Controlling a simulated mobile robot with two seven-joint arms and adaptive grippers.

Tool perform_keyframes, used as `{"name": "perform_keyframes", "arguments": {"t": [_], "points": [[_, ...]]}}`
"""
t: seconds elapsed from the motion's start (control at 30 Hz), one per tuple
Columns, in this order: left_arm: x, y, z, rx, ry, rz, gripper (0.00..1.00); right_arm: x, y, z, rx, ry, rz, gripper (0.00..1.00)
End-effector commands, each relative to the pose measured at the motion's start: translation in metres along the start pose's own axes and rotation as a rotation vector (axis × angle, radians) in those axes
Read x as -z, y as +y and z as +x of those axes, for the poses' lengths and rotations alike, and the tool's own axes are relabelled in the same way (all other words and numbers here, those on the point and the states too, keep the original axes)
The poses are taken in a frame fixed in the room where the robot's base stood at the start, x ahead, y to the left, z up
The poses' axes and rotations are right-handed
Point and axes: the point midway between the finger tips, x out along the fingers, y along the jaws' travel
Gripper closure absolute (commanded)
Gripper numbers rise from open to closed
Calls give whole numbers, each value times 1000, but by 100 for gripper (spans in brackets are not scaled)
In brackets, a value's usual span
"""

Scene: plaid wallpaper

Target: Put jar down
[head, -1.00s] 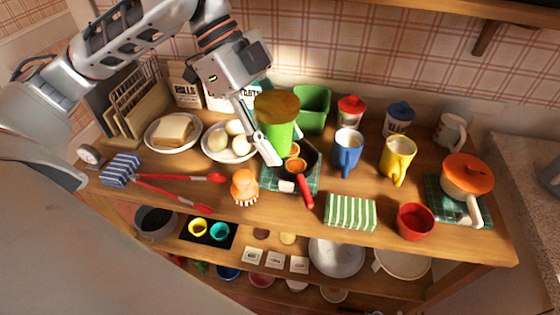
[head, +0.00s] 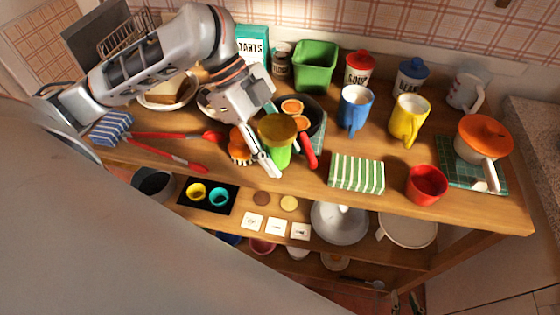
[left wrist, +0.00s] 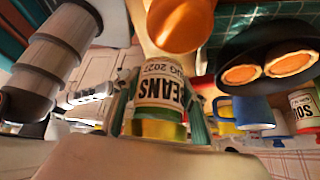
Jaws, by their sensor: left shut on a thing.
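In the left wrist view the jar (left wrist: 160,85) shows a pale label reading "BEANS". My left gripper (head: 269,163) is shut on the jar, with a finger on each side of it in the left wrist view. I cannot tell whether the jar's base touches the counter. My right gripper is not in view.
A dark pan (head: 313,111) with orange slices and a red handle is just behind the jar. An orange brush (head: 238,145) is close on the left. A green-striped packet (head: 357,174) lies to the right. A shelf below holds cups and cards.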

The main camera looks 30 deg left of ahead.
Motion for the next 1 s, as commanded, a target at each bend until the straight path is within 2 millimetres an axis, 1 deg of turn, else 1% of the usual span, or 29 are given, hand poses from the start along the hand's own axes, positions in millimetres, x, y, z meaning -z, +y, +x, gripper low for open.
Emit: {"name": "perform_keyframes", "arguments": {"t": [0.03, 0.1, 0.2, 0.57, 0.6, 0.9, 1.0], "points": [[-4, 1, 8, -6, 3, -2, 87, -3, -1, 1, 1, -1, 1, 77], [-10, 2, 18, -7, 4, -3, 87, -5, -1, 3, 0, 0, -1, 77], [-17, 2, 27, -6, 3, -3, 87, -7, 0, 4, -2, -1, -5, 77], [-18, 1, 28, -2, 0, -2, 87, -3, 2, 4, -6, 2, -9, 77], [-18, 1, 28, -2, 0, -1, 51, -3, 2, 4, -6, 2, -9, 77], [-18, 1, 28, -2, 0, -1, 51, -3, 2, 5, -6, 4, -8, 77], [-17, 0, 24, -1, -1, -1, 51, -2, 2, 4, -6, 5, -8, 77]]}}
